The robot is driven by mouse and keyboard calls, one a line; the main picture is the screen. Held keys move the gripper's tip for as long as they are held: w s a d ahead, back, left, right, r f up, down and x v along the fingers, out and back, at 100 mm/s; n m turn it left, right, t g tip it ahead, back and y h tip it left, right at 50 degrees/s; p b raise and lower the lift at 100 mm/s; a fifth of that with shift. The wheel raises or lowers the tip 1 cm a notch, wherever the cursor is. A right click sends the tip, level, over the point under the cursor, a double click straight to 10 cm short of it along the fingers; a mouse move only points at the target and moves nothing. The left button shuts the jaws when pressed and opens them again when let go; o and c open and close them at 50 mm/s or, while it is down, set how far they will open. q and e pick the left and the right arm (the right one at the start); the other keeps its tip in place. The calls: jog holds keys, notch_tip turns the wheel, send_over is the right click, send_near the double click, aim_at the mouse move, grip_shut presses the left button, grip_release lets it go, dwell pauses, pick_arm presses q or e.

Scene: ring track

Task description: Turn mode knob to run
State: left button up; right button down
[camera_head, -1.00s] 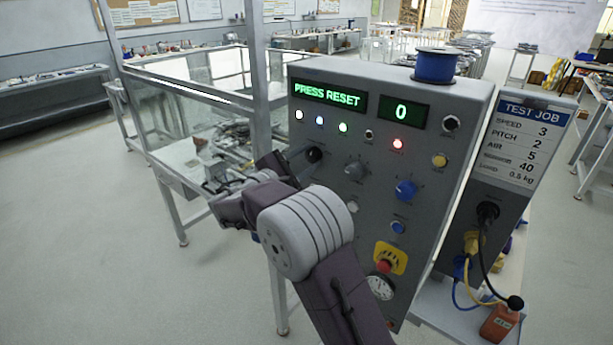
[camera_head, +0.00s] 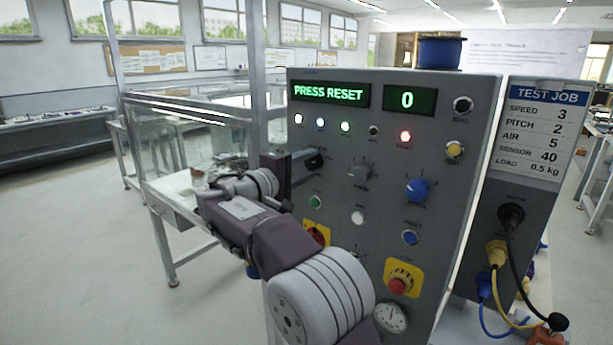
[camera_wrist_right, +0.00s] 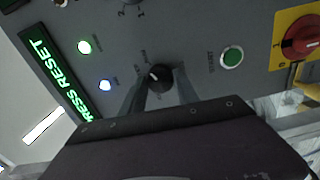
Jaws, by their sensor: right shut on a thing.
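The control panel (camera_head: 330,240) stands in front of me, and its display (camera_head: 330,94) reads "PRESS RESET". The black mode knob (camera_head: 314,160) is at the panel's upper left, below the row of lamps; its small label is not legible. It also shows in the right wrist view (camera_wrist_right: 158,74), with its pointer mark. My right gripper (camera_head: 303,160) has its fingers on either side of this knob and is shut on it. In the wrist view the fingertips (camera_wrist_right: 157,82) clasp the knob. My left gripper is not in view.
Other controls are close by: a grey knob (camera_head: 359,173), a blue knob (camera_head: 416,190), a green button (camera_head: 316,202) and a red stop button (camera_head: 397,286). A metal frame post (camera_head: 256,80) stands just left of the panel. A test job board (camera_head: 535,135) is at right.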

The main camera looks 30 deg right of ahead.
jog(key=shift+f+m+b, duration=0.1)
jog(key=shift+m+b, duration=0.2)
dwell(0.4)
jog(key=c, duration=0.9)
grip_release()
jog(key=v, duration=0.9)
